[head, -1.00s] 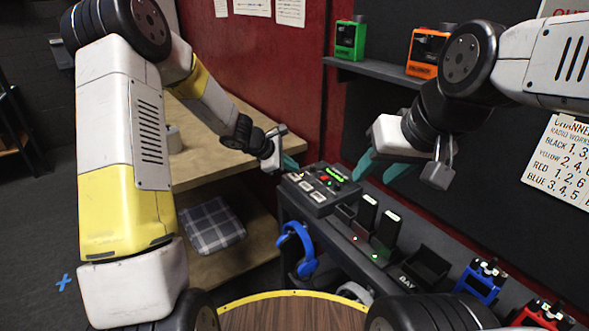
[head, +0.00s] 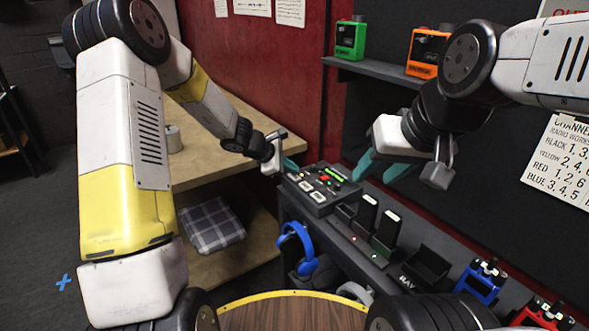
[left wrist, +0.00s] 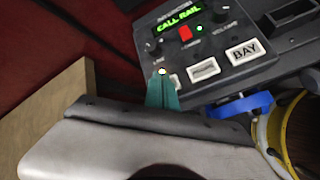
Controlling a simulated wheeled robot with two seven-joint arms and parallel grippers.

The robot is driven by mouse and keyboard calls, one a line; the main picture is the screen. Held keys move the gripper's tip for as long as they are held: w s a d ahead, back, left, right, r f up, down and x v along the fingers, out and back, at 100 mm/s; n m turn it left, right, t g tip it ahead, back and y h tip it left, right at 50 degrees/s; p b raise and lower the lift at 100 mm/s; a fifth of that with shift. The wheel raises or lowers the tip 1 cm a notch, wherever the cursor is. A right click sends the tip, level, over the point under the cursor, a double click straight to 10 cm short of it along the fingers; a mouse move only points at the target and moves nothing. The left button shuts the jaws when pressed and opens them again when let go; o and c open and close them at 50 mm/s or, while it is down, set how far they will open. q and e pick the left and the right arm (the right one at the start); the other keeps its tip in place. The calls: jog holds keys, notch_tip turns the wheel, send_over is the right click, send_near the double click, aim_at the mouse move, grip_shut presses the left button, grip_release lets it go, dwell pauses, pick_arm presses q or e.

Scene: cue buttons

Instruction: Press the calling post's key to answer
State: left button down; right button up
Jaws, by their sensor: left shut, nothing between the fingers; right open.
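The call console (head: 316,201) sits at the far end of the dark bench. In the left wrist view its green display (left wrist: 179,20) reads "CALL RAIL". The console has a red button (left wrist: 185,34) and a row of white keys. The right key (left wrist: 243,51) reads "BAY"; the middle key (left wrist: 204,69) is too blurred to read. The left key (left wrist: 174,80) is partly hidden by my left gripper (head: 290,164), shut and empty, its teal fingertips (left wrist: 162,93) over or beside that key. I cannot tell whether they touch. My right gripper (head: 378,170) is open and empty above the bench.
Handheld radios (head: 366,212) stand in chargers beside the console, with an empty holder (head: 427,266) nearer. Blue headphones (head: 299,248) hang at the bench's side. Blue (head: 480,281) and red (head: 543,314) devices stand at the near right. A wooden shelf (head: 200,145) is left of the console.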

aim_at(292, 178)
pick_arm(q)
jog(key=shift+f, duration=0.35)
dwell(0.4)
jog(key=shift+r, duration=0.8)
jog(key=shift+r, duration=2.5)
